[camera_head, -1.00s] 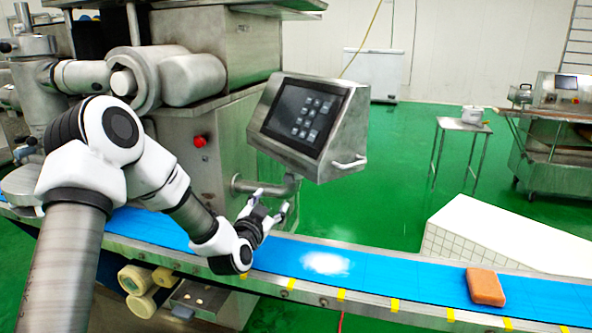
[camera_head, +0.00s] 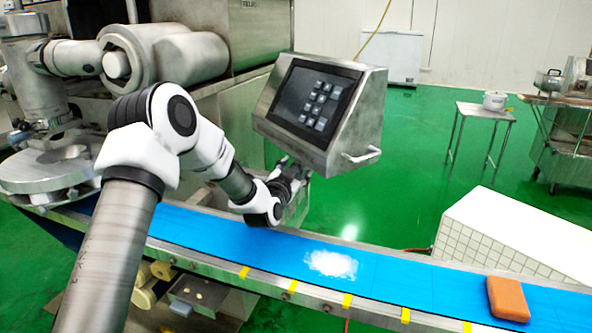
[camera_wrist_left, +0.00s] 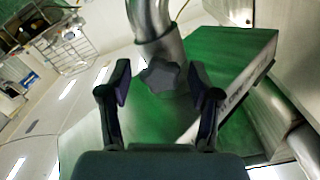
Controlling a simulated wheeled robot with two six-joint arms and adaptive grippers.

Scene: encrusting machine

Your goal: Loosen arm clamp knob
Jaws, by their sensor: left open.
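The arm clamp knob (camera_wrist_left: 160,74) shows in the left wrist view as a dark, lobed knob below a curved metal arm (camera_wrist_left: 152,22). My left gripper (camera_wrist_left: 160,92) is open, with one finger to each side of the knob in that view. Whether the fingers touch the knob cannot be told. In the head view my left gripper (camera_head: 290,172) is just under the control panel box (camera_head: 318,108), at the support arm. The knob is hidden there. My right gripper is not in view.
The blue conveyor belt (camera_head: 405,280) runs below my arm, with a white powder patch (camera_head: 331,264) and an orange block (camera_head: 508,299) on it. The panel's handle (camera_head: 362,155) juts out at right. A white tiled block (camera_head: 520,240) stands behind the belt.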

